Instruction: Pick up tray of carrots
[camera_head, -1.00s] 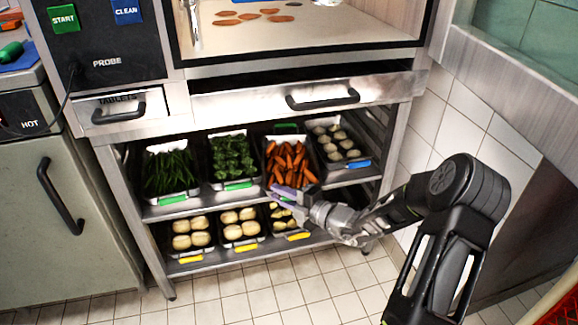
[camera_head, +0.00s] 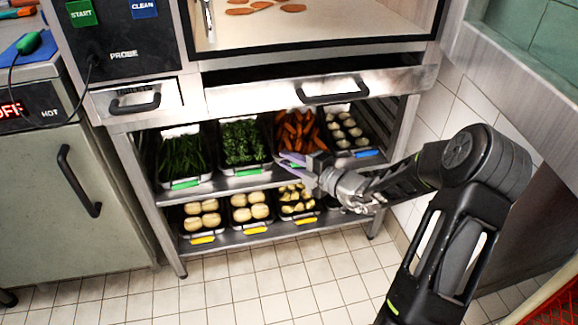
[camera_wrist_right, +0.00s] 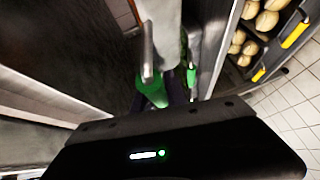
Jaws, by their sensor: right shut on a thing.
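The tray of carrots (camera_head: 298,130) stands on the upper shelf of the rack, third from the left, filled with orange carrots. My right gripper (camera_head: 290,160) is at the front edge of this tray in the head view, and its fingers cover the tray's front. In the right wrist view the gripper (camera_wrist_right: 172,92) is blurred and dark, with green close to its fingers. It is shut on the tray's front edge. The tray still rests at the shelf. My left gripper is in neither view.
A tray of greens (camera_head: 243,143) is left of the carrots and a tray of pale mushroom-like pieces (camera_head: 345,128) is right. Potato trays (camera_head: 248,212) fill the lower shelf. A drawer (camera_head: 330,92) overhangs the upper shelf. Tiled floor (camera_head: 270,275) in front is clear.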

